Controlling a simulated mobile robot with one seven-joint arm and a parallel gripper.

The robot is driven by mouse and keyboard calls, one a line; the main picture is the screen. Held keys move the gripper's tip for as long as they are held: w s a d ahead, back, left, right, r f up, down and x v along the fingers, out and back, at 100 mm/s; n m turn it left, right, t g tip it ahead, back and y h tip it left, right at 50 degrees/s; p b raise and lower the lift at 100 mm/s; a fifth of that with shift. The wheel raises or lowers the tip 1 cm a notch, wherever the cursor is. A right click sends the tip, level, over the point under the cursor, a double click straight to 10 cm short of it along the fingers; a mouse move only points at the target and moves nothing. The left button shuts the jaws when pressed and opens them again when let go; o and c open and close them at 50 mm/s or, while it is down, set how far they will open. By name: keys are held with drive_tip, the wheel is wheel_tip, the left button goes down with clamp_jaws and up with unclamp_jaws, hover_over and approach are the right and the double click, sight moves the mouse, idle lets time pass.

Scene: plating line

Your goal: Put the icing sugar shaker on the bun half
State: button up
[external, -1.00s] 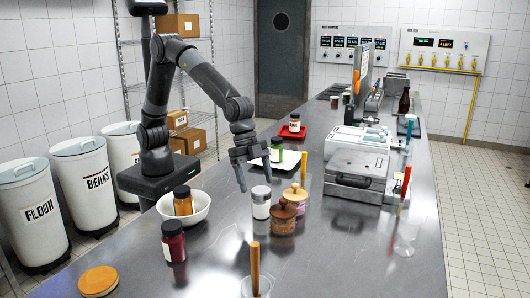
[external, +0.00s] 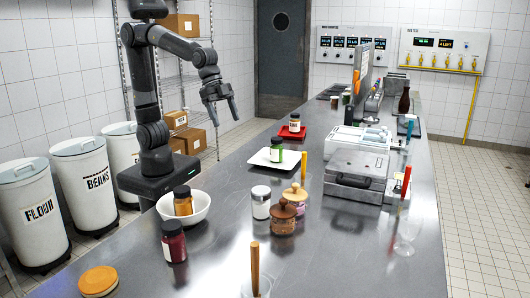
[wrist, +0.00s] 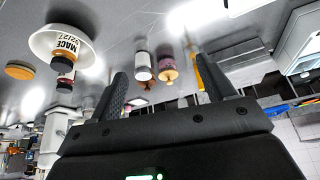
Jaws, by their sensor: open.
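My gripper (external: 225,121) is open and empty, raised well above the counter and apart from both. Its spread fingers show in the wrist view (wrist: 158,72).
A white bowl (external: 200,218) holds an orange-brown jar. A dark red jar (external: 173,244) stands between bowl and disc. Lidded pots (external: 283,218) crowd the white jar's right. A white tray (external: 260,157) holds a green jar; a red tray (external: 284,134) holds another.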

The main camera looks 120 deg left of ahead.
drive_tip(key=s+a+n, duration=0.1)
drive_tip(key=s+a, duration=0.3)
drive_tip(key=s, duration=0.5)
drive_tip(key=shift+s+a+t, duration=0.25)
drive_tip(key=shift+s+t, duration=0.05)
drive_tip(key=shift+n+y, duration=0.6)
drive_tip(key=shift+n, duration=0.3)
drive_tip(key=s+a+f, duration=0.1)
drive_tip(key=s, duration=0.2)
drive_tip(key=s+a, duration=0.1)
drive_tip(key=s, duration=0.2)
drive_tip(key=s+a+f, duration=0.1)
drive_tip(key=s, duration=0.2)
drive_tip(key=shift+f, duration=0.3)
drive_tip(key=shift+c, duration=0.2)
drive_tip(key=shift+s+f, duration=0.15)
drive_tip(key=shift+s, duration=0.05)
drive_tip(key=c, duration=0.3)
drive_tip(key=shift+c, duration=0.2)
